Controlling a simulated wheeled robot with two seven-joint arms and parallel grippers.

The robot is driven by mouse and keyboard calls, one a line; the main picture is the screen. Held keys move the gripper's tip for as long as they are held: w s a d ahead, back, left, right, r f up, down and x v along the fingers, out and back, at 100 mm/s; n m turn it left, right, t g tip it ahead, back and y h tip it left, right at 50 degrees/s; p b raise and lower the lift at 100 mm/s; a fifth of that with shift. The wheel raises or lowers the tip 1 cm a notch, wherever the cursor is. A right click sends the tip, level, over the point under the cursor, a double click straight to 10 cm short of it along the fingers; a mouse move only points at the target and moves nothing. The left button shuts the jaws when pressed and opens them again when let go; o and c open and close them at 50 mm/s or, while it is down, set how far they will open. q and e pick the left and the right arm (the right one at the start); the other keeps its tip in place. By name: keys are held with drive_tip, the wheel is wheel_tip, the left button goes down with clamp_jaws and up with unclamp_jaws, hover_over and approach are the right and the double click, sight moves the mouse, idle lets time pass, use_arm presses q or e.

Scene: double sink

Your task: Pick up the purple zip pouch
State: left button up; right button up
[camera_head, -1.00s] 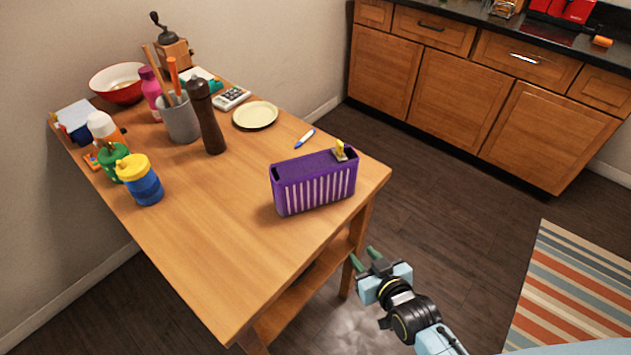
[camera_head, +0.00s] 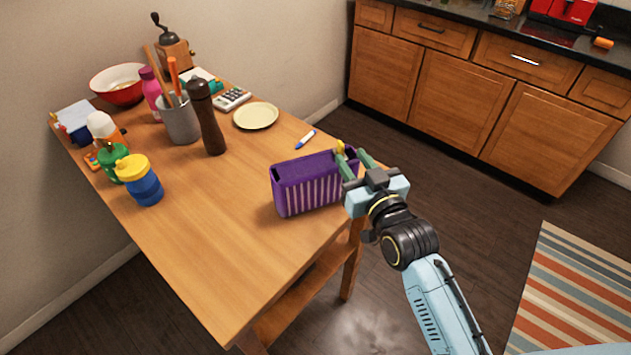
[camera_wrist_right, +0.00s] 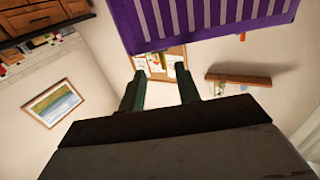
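The purple zip pouch (camera_head: 306,184) with white stripes stands upright near the table's right edge, a small yellow tab (camera_head: 340,147) at its right end. It also fills the top of the right wrist view (camera_wrist_right: 205,18). My right gripper (camera_head: 354,163) is at the pouch's right end, its green fingers overlapping that end in the head view. The fingers are apart, and in the right wrist view (camera_wrist_right: 160,76) nothing shows between them; the pouch lies above their tips there. Whether a finger touches the pouch cannot be told. My left gripper is not in view.
The wooden table (camera_head: 235,240) has clear space left of and in front of the pouch. A blue-and-white pen (camera_head: 305,139), a cream plate (camera_head: 256,116) and a dark pepper mill (camera_head: 206,118) stand or lie behind it. Bottles and a utensil cup (camera_head: 180,122) are farther left.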

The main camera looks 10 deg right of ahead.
sight(342, 150)
drive_tip(key=shift+w+a, duration=0.25)
drive_tip(key=shift+w, duration=0.6)
drive_tip(key=shift+w+a, duration=0.3)
drive_tip(key=shift+w, duration=0.6)
drive_tip(key=shift+w+a, duration=0.25)
drive_tip(key=shift+w, duration=0.6)
drive_tip(key=shift+c, duration=0.4)
clamp_jaws()
